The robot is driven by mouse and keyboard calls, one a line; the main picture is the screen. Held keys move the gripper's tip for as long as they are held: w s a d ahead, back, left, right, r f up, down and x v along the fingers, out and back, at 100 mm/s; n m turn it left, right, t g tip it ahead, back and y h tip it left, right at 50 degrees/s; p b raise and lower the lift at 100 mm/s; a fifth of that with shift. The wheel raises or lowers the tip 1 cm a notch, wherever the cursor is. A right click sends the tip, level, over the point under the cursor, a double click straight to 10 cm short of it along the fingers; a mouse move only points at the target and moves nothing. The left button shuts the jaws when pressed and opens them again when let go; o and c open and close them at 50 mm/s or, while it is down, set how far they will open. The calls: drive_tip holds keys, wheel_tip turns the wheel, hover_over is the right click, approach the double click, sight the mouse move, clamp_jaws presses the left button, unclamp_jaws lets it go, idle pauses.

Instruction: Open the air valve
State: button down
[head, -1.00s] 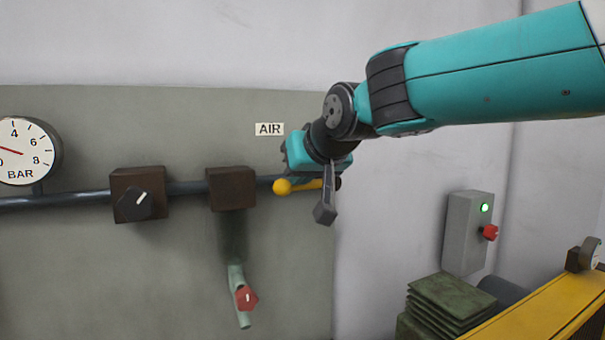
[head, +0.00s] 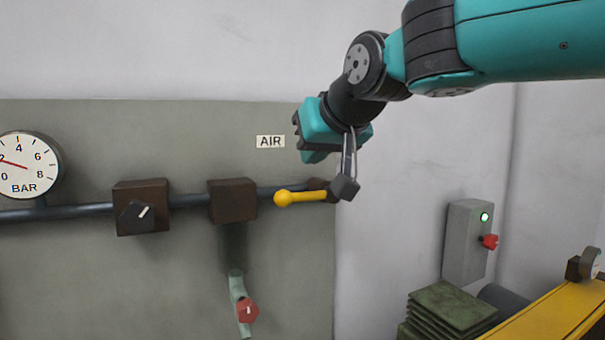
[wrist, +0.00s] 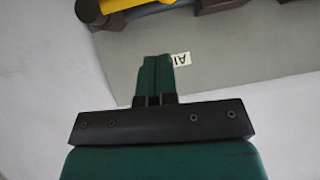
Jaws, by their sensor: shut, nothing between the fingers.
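The air valve's yellow lever (head: 302,197) lies level along the dark pipe, its round knob end to the left, below the AIR label (head: 270,142). Its right end meets a brown valve body (head: 318,184), partly hidden by my wrist camera's mount. My gripper (head: 303,140) is above the lever and right of the label, apart from the lever. In the wrist view, the gripper's two green fingers (wrist: 154,80) are together with nothing between them. The yellow lever (wrist: 115,5) shows at that view's top edge.
A pressure gauge (head: 28,165), a block with a black knob (head: 140,208) and a brown pipe block (head: 232,200) line the pipe at left. A hose with a red tap (head: 247,310) hangs below. A grey switch box (head: 466,240) is at right.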

drive_tip(key=b+v, duration=0.1)
drive_tip(key=v, duration=0.4)
drive_tip(key=shift+s+r, duration=0.1)
drive_tip(key=shift+s, duration=0.15)
drive_tip(key=s+d+f+n+g+h, duration=0.1)
drive_tip(key=s+d+f+g, duration=0.1)
drive_tip(key=s+d+f, duration=0.35)
drive_tip(key=s+d+f+g+h, duration=0.1)
drive_tip(key=s+d+f+g, duration=0.15)
drive_tip(key=f, duration=0.65)
drive_tip(key=s+d+f+g, duration=0.2)
drive_tip(key=s+d+f, duration=0.1)
drive_tip(key=s+f, duration=0.3)
drive_tip(key=s+d+f+g, duration=0.3)
drive_tip(key=s+f, duration=0.4)
drive_tip(key=s, duration=0.2)
drive_tip(key=shift+s+d+n, duration=0.25)
drive_tip(key=shift+d+n, duration=0.05)
drive_tip(key=shift+d, duration=0.1)
